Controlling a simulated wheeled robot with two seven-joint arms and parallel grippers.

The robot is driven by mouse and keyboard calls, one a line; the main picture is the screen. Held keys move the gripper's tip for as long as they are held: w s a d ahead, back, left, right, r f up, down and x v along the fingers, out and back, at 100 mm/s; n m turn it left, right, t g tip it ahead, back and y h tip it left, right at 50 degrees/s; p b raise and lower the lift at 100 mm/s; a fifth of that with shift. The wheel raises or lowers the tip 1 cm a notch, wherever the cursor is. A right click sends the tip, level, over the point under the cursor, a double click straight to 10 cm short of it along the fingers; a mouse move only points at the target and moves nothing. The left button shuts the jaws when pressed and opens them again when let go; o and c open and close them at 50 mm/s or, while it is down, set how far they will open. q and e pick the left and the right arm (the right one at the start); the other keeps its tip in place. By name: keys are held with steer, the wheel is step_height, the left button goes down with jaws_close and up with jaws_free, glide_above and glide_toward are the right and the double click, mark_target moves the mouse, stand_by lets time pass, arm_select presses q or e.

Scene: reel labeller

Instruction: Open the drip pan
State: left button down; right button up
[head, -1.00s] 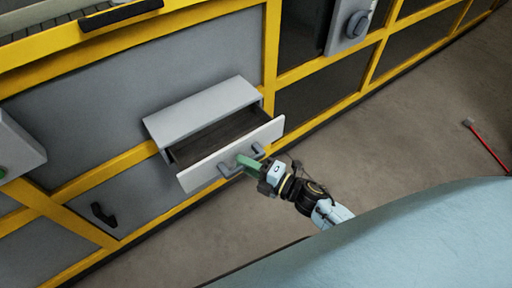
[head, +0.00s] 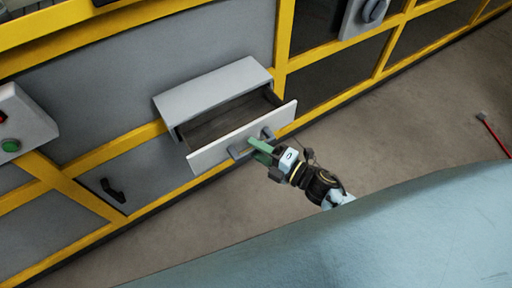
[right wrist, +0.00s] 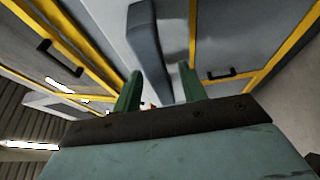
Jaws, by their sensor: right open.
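The drip pan (head: 215,152) is a white-fronted drawer in a grey housing (head: 213,88) on the yellow-framed machine. It stands pulled out, with its dark inside showing. Its grey bar handle (head: 238,153) is on the front face. My right gripper (head: 258,146) is at the handle, with its green fingers open. In the right wrist view the handle (right wrist: 148,45) rises near and beyond the two green fingers (right wrist: 158,88), nearer the left one. I cannot tell whether they touch it. My left gripper is not in view.
A grey box with a green button (head: 12,146) is on the machine at left. A black handle (head: 113,190) sits on a lower panel. A red-handled tool (head: 494,133) lies on the floor at right.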

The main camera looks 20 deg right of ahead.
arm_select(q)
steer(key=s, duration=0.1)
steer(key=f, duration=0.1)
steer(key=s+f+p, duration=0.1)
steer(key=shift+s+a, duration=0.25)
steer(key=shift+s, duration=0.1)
arm_select(e)
steer(key=v, duration=1.2)
steer(key=shift+s+d, duration=0.25)
steer(key=shift+s, duration=0.1)
